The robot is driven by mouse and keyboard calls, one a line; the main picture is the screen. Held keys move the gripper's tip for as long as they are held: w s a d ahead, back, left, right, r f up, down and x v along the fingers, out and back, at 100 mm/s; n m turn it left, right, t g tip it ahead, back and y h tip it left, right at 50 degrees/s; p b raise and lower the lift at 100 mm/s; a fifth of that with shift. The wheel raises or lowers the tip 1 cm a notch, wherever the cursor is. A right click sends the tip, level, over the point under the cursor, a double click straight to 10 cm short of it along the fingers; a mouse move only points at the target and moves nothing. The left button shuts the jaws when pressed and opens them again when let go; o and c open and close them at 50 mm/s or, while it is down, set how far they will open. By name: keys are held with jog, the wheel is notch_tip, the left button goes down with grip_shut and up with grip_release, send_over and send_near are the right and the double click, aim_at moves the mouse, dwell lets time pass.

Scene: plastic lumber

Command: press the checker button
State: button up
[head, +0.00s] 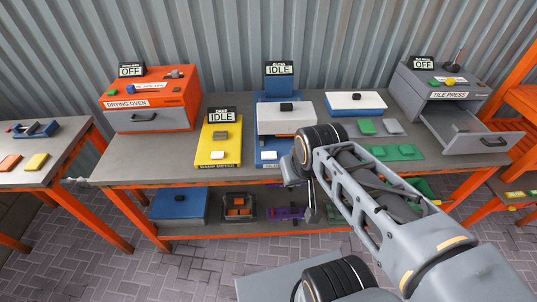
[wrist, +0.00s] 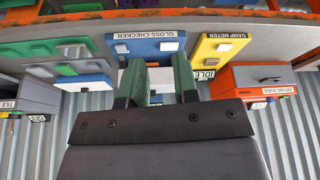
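The gloss checker (head: 284,86) is a blue stand with a light grey block and a display reading IDLE, at the middle of the bench. Its white button (head: 269,155) sits on the blue front base, left of my wrist. In the wrist view, which is upside down, the blue checker base (wrist: 146,48) and its white button (wrist: 169,46) lie beyond the fingertips. My gripper (wrist: 158,66) has two green-faced fingers with a gap between them and seems to hold nothing. It appears apart from the button. In the head view my arm hides most of the gripper.
The yellow damp meter (head: 231,137) with its own white button (head: 217,155) stands close left of the checker. The drying oven (head: 151,95) is far left.

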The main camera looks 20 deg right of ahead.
grip_shut()
dwell(1.0)
